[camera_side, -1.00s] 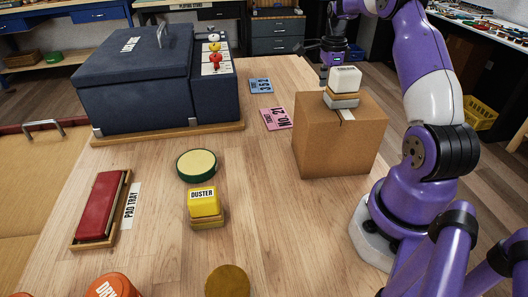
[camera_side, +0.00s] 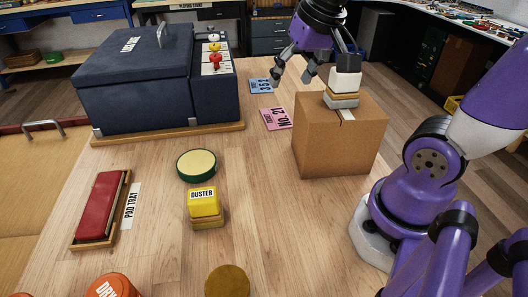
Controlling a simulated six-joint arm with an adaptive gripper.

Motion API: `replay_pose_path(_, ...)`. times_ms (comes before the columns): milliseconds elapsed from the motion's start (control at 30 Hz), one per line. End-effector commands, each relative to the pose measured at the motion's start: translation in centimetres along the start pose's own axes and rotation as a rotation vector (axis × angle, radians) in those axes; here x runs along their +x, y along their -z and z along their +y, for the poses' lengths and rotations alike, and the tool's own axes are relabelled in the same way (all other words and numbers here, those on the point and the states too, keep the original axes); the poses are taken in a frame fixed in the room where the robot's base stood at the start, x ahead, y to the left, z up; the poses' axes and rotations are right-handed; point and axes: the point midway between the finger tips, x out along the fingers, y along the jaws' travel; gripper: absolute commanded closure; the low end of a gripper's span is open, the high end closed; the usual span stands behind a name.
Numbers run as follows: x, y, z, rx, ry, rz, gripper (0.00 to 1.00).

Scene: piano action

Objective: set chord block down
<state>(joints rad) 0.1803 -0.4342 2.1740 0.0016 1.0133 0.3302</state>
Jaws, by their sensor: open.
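A small block with a white top and tan and grey layers (camera_side: 345,82) sits upright on the brown cardboard box (camera_side: 335,145) at the right of the table. It may be the chord block, but I cannot read its label. My gripper (camera_side: 313,72) hangs above and to the left of the box with its dark fingers spread. The right finger overlaps the top of the white block in this view; I cannot tell whether they touch. The other fingers are in the air left of the block, with nothing between them.
A dark blue case (camera_side: 140,85) stands at the back left. A blue card (camera_side: 261,86) and a pink card (camera_side: 276,119) lie between it and the box. A round green-rimmed pad (camera_side: 196,165), a yellow duster (camera_side: 205,207) and a red pad in a tray (camera_side: 101,205) are nearer. The table's middle is clear.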

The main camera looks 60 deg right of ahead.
Motion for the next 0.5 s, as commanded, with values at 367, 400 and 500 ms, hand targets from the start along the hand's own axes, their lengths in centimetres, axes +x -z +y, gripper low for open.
replay_pose_path(367,0.7,-6.6,-1.6,-0.5,0.096,0.091,0.33)
replay_pose_path(400,0.7,-6.6,-1.6,-0.501,0.096,0.091,0.33)
replay_pose_path(500,0.7,-6.6,-1.6,-0.499,0.095,0.09,0.33)
